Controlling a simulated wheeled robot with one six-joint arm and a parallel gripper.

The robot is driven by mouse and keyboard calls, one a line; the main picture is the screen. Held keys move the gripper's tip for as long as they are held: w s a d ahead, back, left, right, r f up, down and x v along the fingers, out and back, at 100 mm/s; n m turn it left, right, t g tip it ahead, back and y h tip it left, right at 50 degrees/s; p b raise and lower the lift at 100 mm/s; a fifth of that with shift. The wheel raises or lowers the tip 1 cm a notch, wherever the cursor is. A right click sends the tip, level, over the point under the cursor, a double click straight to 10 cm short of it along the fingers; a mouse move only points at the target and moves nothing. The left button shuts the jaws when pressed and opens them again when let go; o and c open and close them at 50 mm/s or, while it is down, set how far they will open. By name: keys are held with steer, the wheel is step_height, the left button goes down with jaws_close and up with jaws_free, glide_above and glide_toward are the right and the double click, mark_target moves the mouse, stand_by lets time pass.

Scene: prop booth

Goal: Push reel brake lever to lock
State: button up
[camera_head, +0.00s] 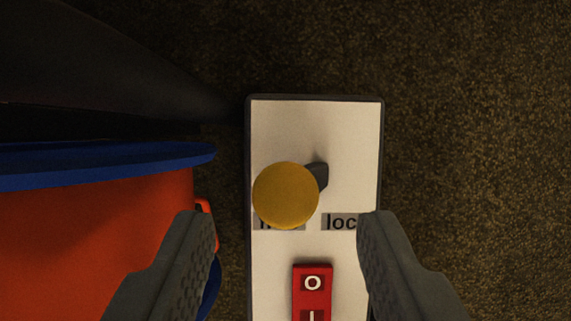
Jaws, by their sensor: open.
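The reel brake lever has a round yellow knob (286,196) on a short dark stem (319,174), on a white panel (290,130) with a dark rim. The knob leans to the left over a label that it mostly covers. A second label (339,222), reading "loc" with its end hidden by my right finger, lies to the right of the knob. My gripper (280,225) is open, with one finger on each side of the panel. The knob is between the fingertips in the picture, slightly beyond them, and neither finger appears to touch it.
A red rocker switch (312,290) marked O and I sits on the panel below the lever. A large orange drum with a blue rim (100,165) fills the left side, close to my left finger. Brown carpet-like floor (470,120) lies clear to the right.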

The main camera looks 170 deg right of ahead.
mark_target(299, 185)
steer(key=shift+x, duration=1.15)
jaws_close()
